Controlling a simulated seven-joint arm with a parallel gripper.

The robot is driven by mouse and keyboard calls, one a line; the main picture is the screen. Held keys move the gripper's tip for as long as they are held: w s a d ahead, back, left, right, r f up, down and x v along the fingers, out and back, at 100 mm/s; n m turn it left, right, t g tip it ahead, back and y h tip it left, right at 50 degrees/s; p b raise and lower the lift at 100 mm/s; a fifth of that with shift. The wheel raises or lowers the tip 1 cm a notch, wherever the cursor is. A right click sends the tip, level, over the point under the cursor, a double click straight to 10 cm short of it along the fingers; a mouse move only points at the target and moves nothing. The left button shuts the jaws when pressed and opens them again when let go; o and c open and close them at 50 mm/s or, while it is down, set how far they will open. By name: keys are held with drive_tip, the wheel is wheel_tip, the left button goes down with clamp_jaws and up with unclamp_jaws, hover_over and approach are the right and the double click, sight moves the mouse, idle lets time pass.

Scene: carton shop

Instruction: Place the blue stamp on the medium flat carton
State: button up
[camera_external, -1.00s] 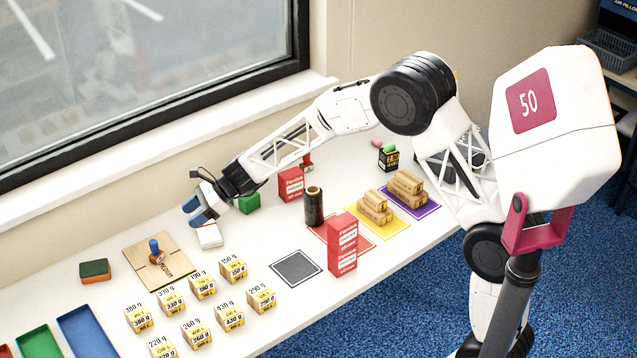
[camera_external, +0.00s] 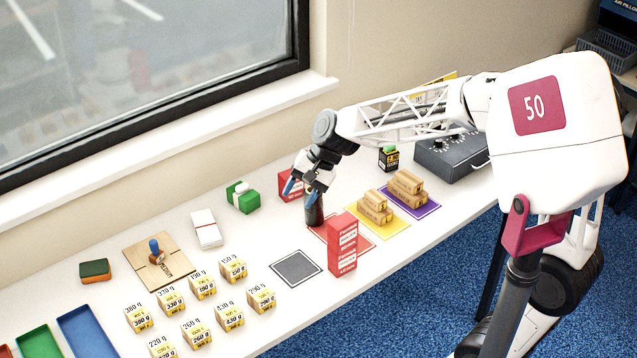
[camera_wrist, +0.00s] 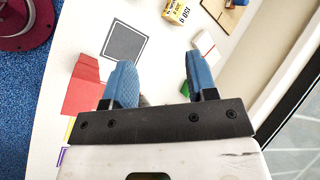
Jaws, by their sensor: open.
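The blue stamp (camera_external: 154,246), with a blue knob and a brownish lower part, stands upright on a tan flat carton (camera_external: 178,268) at the left of the table. The carton bears dark print too small to read. Part of a tan sheet, apparently this carton (camera_wrist: 225,14), shows at the top of the wrist view. My gripper (camera_external: 300,192) is open, its blue fingers pointing down near a dark bottle, well to the right of the stamp and carton. In the wrist view my gripper (camera_wrist: 158,68) has nothing visible between its spread fingertips.
The dark bottle (camera_external: 314,214) and red boxes (camera_external: 342,247) stand near my gripper. A white stack (camera_external: 206,229) and green box (camera_external: 241,199) lie between it and the carton. Several weight boxes (camera_external: 203,285) stand in front. A grey mat (camera_external: 296,267) is empty.

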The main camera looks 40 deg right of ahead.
drive_tip(key=s+d+n+h, duration=0.2)
drive_tip(key=s+d, duration=0.3)
drive_tip(key=s, duration=0.3)
drive_tip(key=s+d+n+h, duration=0.2)
drive_tip(key=s+d, duration=0.3)
drive_tip(key=s, duration=0.3)
drive_tip(key=s+d+n+t+h, duration=0.1)
drive_tip(key=s+d+n, duration=0.3)
drive_tip(key=s, duration=0.5)
drive_tip(key=shift+d+r+n+h, duration=0.2)
drive_tip(key=shift+d+n+h, duration=0.1)
drive_tip(key=shift+d+h, duration=0.65)
